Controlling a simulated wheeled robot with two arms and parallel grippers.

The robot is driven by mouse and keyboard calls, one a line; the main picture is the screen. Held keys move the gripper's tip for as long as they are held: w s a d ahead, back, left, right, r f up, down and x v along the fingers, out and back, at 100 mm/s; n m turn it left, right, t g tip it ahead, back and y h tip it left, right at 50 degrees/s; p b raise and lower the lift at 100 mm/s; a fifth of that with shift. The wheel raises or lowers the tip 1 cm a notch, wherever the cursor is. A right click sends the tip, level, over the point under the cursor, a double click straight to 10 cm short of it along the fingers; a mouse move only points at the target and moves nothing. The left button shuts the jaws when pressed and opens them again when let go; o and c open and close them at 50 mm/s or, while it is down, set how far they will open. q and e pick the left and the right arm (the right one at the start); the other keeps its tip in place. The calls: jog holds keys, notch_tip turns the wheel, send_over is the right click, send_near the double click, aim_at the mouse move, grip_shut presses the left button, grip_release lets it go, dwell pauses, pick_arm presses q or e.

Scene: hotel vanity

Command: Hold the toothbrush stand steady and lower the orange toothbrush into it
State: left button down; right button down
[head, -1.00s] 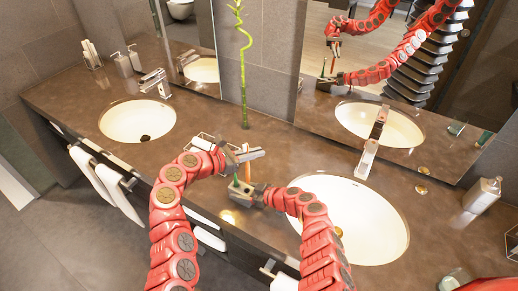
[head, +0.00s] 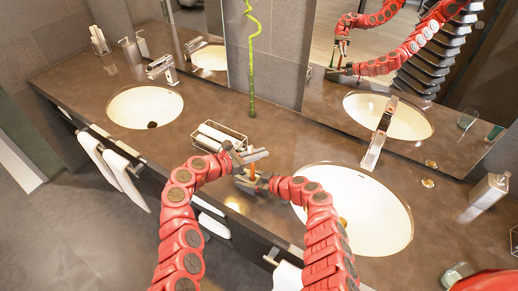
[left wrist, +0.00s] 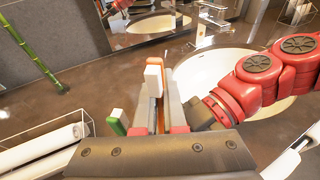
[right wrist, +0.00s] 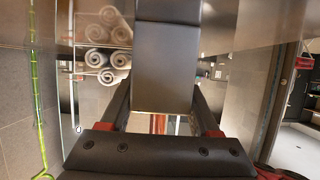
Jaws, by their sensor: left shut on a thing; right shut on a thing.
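The orange toothbrush (head: 252,172) is upright in the head view, held in my left gripper (head: 258,154). In the left wrist view its orange handle (left wrist: 161,88) runs between the two fingers, with a white bristle block (left wrist: 153,77) beside it. My right gripper (head: 250,182) is low over the counter, just below the left one, shut on the dark toothbrush stand (right wrist: 165,70). A green toothbrush (left wrist: 115,122) shows left of the left fingers. The grippers hide most of the stand in the head view; I cannot tell whether the orange toothbrush's lower end is inside it.
A bamboo stalk (head: 251,75) rises by the mirror. The right sink (head: 365,215) lies right of my right gripper. The counter (head: 90,80) is clear toward the left sink (head: 145,108).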

pick_arm(q)
jog(key=shift+f, duration=1.5)
jog(key=c, duration=0.9)
grip_release()
jog(key=v, duration=1.2)
pick_arm(e)
jog(key=shift+c, duration=0.2)
grip_release()
